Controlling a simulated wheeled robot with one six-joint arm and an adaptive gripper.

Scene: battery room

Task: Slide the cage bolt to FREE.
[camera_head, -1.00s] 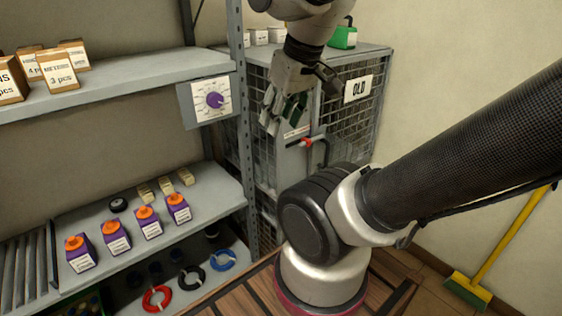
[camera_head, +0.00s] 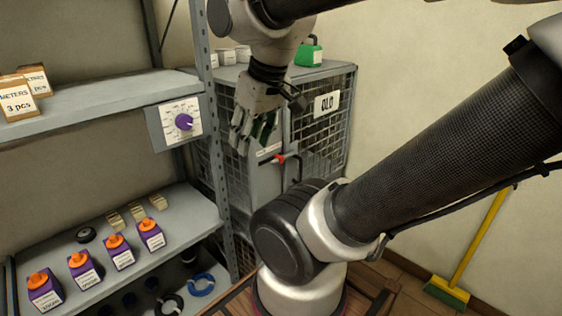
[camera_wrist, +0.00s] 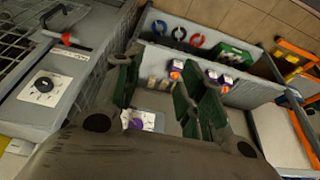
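The cage bolt shows in the head view as a red-tipped handle (camera_head: 281,159) on the grey front plate of the wire cage (camera_head: 334,131). In the wrist view its red knob (camera_wrist: 67,39) is at upper left, with a dark bar beside it. A pale label (camera_head: 269,150) sits by the bolt; its words are too small to read. My gripper (camera_head: 254,136) points down in front of the cage, above and left of the bolt, apart from it. In the wrist view my gripper (camera_wrist: 160,92) has its green-padded fingers spread with nothing between them.
A shelf post (camera_head: 213,140) stands close left of my gripper. A purple dial (camera_head: 184,122) is on the shelf. Purple boxes (camera_head: 122,253) stand lower. A broom (camera_head: 470,250) leans right.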

